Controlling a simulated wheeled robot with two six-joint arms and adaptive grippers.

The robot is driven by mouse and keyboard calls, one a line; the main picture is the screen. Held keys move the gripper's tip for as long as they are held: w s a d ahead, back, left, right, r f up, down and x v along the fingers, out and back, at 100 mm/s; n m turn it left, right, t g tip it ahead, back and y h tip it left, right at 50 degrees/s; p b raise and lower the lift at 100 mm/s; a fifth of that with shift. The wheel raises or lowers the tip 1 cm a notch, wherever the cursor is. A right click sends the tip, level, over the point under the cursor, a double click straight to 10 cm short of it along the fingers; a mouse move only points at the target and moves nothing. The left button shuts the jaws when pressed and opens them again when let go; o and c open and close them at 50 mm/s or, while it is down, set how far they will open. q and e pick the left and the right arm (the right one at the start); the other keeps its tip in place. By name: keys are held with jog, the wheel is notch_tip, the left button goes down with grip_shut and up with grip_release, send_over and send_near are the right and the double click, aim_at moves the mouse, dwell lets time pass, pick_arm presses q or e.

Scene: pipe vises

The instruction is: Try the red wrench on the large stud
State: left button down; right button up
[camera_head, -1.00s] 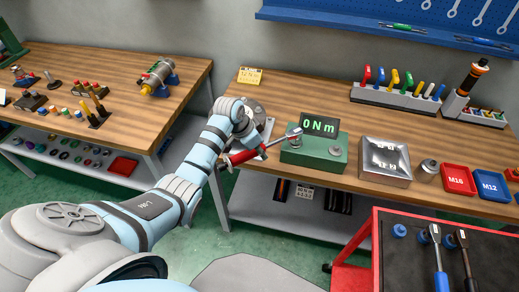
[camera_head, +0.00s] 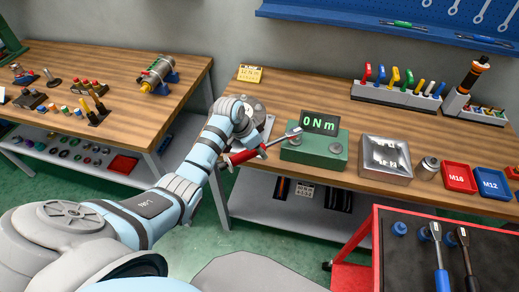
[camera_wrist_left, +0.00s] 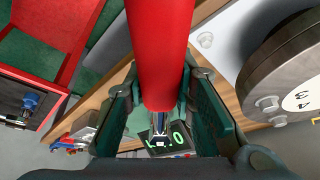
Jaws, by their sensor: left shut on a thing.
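My left gripper (camera_head: 228,162) is shut on the red handle of the wrench (camera_head: 243,157). The wrench's silver shaft points right, and its head is at the left part of the green tester box (camera_head: 318,160); I cannot tell whether it touches. The tester's display (camera_head: 319,122) reads 0 Nm. In the left wrist view the red handle (camera_wrist_left: 160,50) runs between the fingers (camera_wrist_left: 158,105), with the display partly hidden beyond. A round grey flange (camera_head: 254,108) with bolts stands behind my wrist, partly hidden. I cannot tell which stud is the large one. My right gripper is not in view.
A shiny metal box (camera_head: 385,157) and red (camera_head: 459,178) and blue (camera_head: 492,184) trays stand right of the tester. A tool rack (camera_head: 395,95) is behind. A red cart (camera_head: 375,245) with more wrenches is at front right. Another workbench (camera_head: 125,75) is at left.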

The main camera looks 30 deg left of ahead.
pick_arm(q)
jog(key=shift+s+f+p, duration=0.1)
jog(key=shift+p, duration=0.25)
dwell(0.4)
jog(key=shift+a+f, duration=0.1)
jog(key=shift+a, duration=0.05)
jog(key=shift+w+a+m+b, duration=0.2)
jog(key=shift+m+b, duration=0.1)
jog(key=shift+w+a, duration=0.1)
dwell(0.5)
jog(key=shift+w+a+m+h+b, duration=0.25)
jog(key=shift+a+m+h+b, duration=0.05)
jog(key=shift+m+b, duration=0.1)
jog(key=shift+w+a, duration=0.1)
jog(key=shift+w+a+m+b, duration=0.2)
jog(key=shift+m+b, duration=0.1)
jog(key=shift+b, duration=0.15)
jog(key=shift+w+a+g, duration=0.1)
jog(key=shift+g, duration=0.2)
